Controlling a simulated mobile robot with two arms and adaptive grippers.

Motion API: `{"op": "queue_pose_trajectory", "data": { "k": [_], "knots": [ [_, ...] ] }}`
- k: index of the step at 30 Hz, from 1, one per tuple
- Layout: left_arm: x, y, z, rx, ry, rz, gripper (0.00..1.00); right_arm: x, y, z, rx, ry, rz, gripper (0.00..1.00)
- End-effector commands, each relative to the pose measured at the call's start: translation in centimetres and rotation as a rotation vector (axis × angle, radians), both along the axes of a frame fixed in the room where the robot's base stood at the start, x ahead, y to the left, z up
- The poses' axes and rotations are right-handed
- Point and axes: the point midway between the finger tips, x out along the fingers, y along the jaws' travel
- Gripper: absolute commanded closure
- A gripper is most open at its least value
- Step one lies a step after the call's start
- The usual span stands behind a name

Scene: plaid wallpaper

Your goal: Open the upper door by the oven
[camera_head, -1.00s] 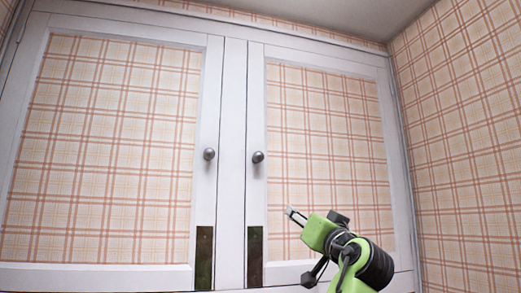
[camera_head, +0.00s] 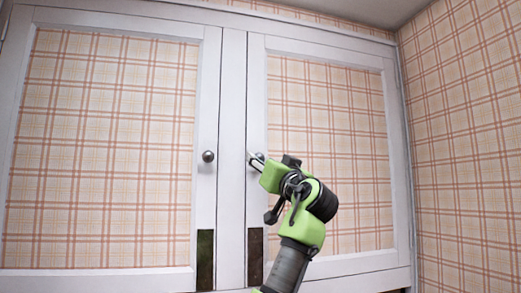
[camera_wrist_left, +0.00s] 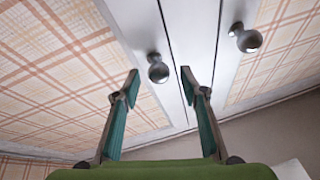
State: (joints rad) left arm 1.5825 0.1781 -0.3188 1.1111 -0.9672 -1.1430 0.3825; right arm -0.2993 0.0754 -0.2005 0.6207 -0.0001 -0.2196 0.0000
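A white double-door cupboard has plaid panels. The left door (camera_head: 105,150) and right door (camera_head: 330,150) both look closed. Each has a round metal knob by the middle post: the left knob (camera_head: 208,156) is clear, and the right knob (camera_head: 258,158) is partly covered by my left gripper (camera_head: 257,160). In the left wrist view the gripper (camera_wrist_left: 158,74) is open, one finger to each side of the nearer knob (camera_wrist_left: 157,67); contact is not visible. The farther knob (camera_wrist_left: 244,38) stands outside the fingers. My right gripper is not in view.
A plaid side wall (camera_head: 465,160) stands close to the right of the cupboard. Dark metal plates (camera_head: 205,260) sit low on the door stiles. The space in front of the left door is clear. No oven shows.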

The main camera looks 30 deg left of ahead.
Motion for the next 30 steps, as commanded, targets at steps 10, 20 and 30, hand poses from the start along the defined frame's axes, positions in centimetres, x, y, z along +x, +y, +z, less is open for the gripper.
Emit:
{"op": "queue_pose_trajectory", "data": {
  "k": [10,20,30],
  "knots": [
    [1.1,1.5,0.6,-0.001,0.001,-0.001,0.61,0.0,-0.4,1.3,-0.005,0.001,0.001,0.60],
    [1.0,1.5,0.6,0.000,0.000,-0.001,0.97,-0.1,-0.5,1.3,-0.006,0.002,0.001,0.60],
    [0.4,0.3,0.4,-0.001,-0.001,-0.010,1.00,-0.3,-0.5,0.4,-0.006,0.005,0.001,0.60]
  ]
}}
